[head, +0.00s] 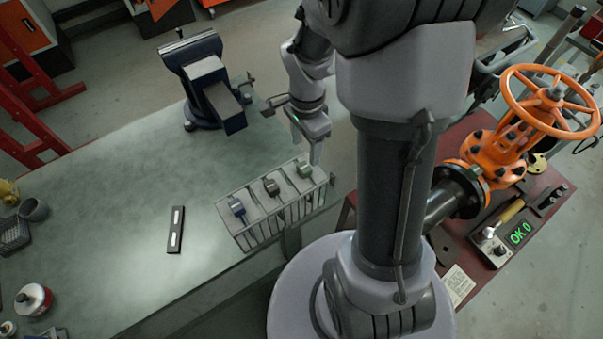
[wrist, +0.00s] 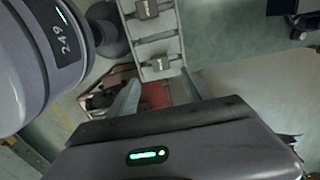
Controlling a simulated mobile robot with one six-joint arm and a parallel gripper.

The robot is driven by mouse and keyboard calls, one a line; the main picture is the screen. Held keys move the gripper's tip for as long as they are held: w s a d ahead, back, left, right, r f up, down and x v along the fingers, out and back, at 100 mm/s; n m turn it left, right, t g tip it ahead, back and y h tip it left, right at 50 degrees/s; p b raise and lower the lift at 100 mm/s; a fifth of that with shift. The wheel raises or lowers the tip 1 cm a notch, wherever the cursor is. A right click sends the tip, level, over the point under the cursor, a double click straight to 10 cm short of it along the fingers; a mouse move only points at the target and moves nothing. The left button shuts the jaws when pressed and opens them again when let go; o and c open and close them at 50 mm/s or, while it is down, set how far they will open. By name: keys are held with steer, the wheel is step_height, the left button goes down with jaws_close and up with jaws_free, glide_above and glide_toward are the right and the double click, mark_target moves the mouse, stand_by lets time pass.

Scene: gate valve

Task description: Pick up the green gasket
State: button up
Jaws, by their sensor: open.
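The green gasket (head: 304,170) sits in the right-hand slot of a grey slotted rack (head: 250,220) at the bench edge in the head view. A brown gasket (head: 271,187) and a blue gasket (head: 237,207) sit in the slots to its left. My gripper (head: 306,146) is open and empty, above and just behind the green gasket. In the wrist view my two fingers (wrist: 160,88) are spread apart, with the rack (wrist: 163,25) beyond them. Two gaskets show there; the nearer one (wrist: 158,64) lies just past the fingers. Their colours look greyish in that view.
A blue vise (head: 205,85) stands on the bench (head: 120,200) behind the rack. A black bar with light patches (head: 175,230) lies left of the rack. An orange valve (head: 500,150) stands on a red table at right. The middle of the bench is clear.

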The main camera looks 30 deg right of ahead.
mark_target(304, 167)
step_height(304, 167, down, 8)
steer(key=shift+a+f+b, duration=0.1)
steer(key=shift+f+b, duration=0.05)
steer(key=shift+b, duration=0.9)
jaws_close()
